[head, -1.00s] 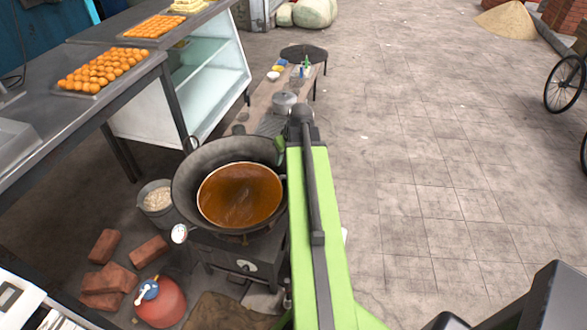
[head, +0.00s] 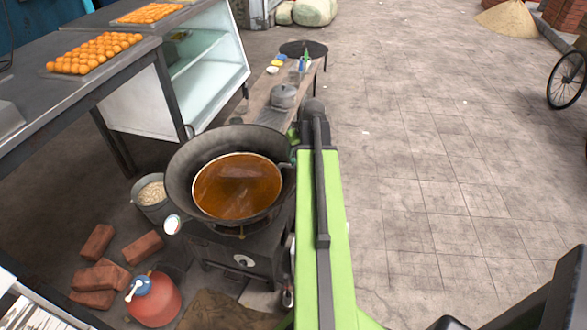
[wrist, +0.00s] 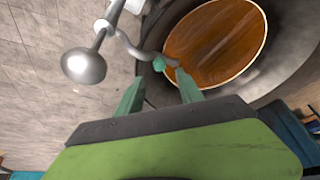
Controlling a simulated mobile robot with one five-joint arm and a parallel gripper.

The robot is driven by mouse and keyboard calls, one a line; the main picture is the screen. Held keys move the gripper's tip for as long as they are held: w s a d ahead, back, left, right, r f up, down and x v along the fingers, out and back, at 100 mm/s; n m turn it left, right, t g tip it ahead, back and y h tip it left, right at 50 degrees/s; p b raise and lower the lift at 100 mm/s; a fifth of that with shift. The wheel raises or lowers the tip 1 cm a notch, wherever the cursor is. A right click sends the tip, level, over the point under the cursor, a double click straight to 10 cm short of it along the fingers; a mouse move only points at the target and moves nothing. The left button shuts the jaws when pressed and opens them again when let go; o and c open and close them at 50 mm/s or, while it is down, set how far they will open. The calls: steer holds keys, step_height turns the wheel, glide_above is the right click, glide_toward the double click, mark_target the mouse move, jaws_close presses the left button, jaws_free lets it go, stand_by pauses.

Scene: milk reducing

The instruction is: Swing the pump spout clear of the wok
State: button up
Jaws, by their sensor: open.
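The black wok (head: 182,160) sits on a dark stove and holds a brown liquid (head: 237,190); its rim also shows in the wrist view (wrist: 285,70). In the wrist view, the curved grey pump spout (wrist: 128,46) reaches from the upper left to the wok's near edge. A small teal piece (wrist: 160,64) is at its end, and a round grey knob (wrist: 83,66) stands beside it. My gripper (wrist: 159,76) is open, its two teal fingers on either side of the spout's end. I cannot tell whether they touch it. In the head view my green arm mostly hides the pump.
A grey bucket (head: 152,198), several bricks (head: 97,242) and a red gas cylinder (head: 154,301) stand left of the stove. A low bench (head: 252,95) with a pot (head: 284,96) is behind. Open paved floor (head: 430,190) lies to the right.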

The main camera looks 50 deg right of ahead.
mark_target(293, 160)
steer(key=b+x, duration=0.5)
steer(key=x, duration=0.2)
steer(key=shift+f, duration=0.3)
steer(key=shift+r, duration=0.1)
steer(key=shift+c, duration=0.3)
jaws_close()
stand_by(0.4)
